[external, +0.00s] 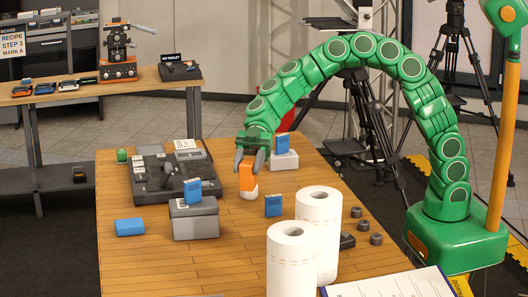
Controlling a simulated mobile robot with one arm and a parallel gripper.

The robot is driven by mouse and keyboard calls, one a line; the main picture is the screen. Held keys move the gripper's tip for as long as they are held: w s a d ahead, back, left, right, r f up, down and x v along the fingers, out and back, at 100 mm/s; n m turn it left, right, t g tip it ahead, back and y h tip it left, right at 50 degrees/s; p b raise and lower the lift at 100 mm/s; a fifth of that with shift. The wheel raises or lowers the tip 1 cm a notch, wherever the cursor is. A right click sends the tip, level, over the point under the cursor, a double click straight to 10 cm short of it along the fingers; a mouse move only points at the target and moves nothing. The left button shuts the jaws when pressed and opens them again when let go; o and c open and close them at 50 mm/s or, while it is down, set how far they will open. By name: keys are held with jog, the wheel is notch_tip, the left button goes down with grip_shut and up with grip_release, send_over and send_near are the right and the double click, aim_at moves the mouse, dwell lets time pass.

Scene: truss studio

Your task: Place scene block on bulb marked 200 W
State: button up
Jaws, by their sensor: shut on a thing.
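My gripper (251,154) hangs from the green arm over the middle of the wooden table and points down. It is shut on an orange block (247,175). A small white rounded thing (249,192) is directly under the orange block; I cannot tell whether the two touch. It may be a bulb, but no 200 W marking is readable. Blue blocks are on the table: one (273,206) stands right of the gripper, another (129,227) lies at the left. Which block is the scene block is not clear from a label.
A grey box (195,224) bears a blue block (195,191). A white box (285,160) behind the gripper bears another blue block (281,144). A dark control panel (146,188) is at left. Two paper rolls (318,232) (291,262) stand in front. The left front tabletop is clear.

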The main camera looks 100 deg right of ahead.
jog(key=s+d+r+m+t+h, duration=0.1)
jog(key=s+d+r+m+t, duration=0.1)
jog(key=s+d, duration=0.65)
jog(key=s+d+r+m+t+h, duration=0.1)
jog(key=s+d+r+m+t, duration=0.15)
jog(key=s+d, duration=0.65)
jog(key=shift+n+g, duration=0.45)
jog(key=shift+w+d+f, duration=0.5)
jog(key=shift+w+f, duration=1.6)
jog(key=shift+f, duration=0.05)
jog(key=shift+w+d+f, duration=0.45)
jog(key=shift+w+f, duration=1.7)
jog(key=shift+f, duration=0.05)
jog(key=shift+w+d+f, duration=0.5)
jog(key=shift+w+f, duration=1.6)
jog(key=shift+f, duration=0.05)
jog(key=shift+f, duration=0.1)
jog(key=o, duration=1.1)
